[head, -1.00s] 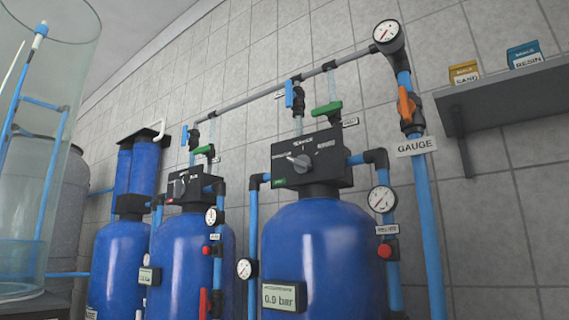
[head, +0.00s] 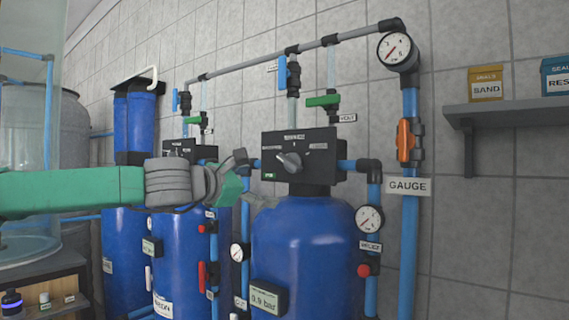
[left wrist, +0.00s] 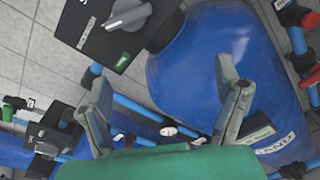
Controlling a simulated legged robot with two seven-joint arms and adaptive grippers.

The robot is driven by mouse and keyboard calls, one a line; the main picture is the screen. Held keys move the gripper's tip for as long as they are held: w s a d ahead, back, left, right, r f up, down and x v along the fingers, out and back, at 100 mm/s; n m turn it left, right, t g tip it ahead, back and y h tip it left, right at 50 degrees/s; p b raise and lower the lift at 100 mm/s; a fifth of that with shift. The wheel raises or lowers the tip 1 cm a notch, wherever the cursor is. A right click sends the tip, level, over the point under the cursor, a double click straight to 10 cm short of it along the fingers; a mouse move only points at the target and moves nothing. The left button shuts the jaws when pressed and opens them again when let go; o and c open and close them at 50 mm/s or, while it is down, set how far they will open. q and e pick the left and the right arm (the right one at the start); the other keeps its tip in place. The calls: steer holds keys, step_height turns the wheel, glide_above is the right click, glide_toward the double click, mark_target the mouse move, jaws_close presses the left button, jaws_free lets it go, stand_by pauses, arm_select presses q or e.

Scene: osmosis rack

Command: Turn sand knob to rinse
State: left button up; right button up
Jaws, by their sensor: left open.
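The grey knob (head: 289,163) sits on the front of the black valve head (head: 318,165) atop the nearest blue tank (head: 300,240). In the left wrist view this tank carries a label that seems to read SAND (left wrist: 275,144). The knob's bar is tilted; the small position labels around it are too blurred to read. My left gripper (head: 250,180) is open and empty, left of the knob and apart from it. In the left wrist view the knob (left wrist: 128,15) is at the top, beyond the spread fingers (left wrist: 163,76). My right gripper is not in view.
Two more blue tanks (head: 180,255) stand to the left. A green-handled valve (head: 323,100), an orange valve (head: 405,140) and a gauge (head: 397,50) are on the pipes. A pressure gauge (head: 369,218) is right of the tank. A shelf (head: 520,110) is on the wall.

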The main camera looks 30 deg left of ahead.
arm_select(q)
steer(key=n, duration=0.1)
glide_toward(285, 162)
steer(key=s, duration=0.2)
steer(key=shift+t, duration=0.4)
steer(key=w, duration=1.2)
steer(key=shift+w+d+f, duration=0.3)
steer(key=shift+d+f, duration=0.05)
steer(key=shift+w+d+r, duration=0.1)
steer(key=shift+w+d, duration=0.3)
steer(key=shift+d, duration=0.2)
steer(key=shift+a, duration=0.5)
steer(key=c, duration=1.1)
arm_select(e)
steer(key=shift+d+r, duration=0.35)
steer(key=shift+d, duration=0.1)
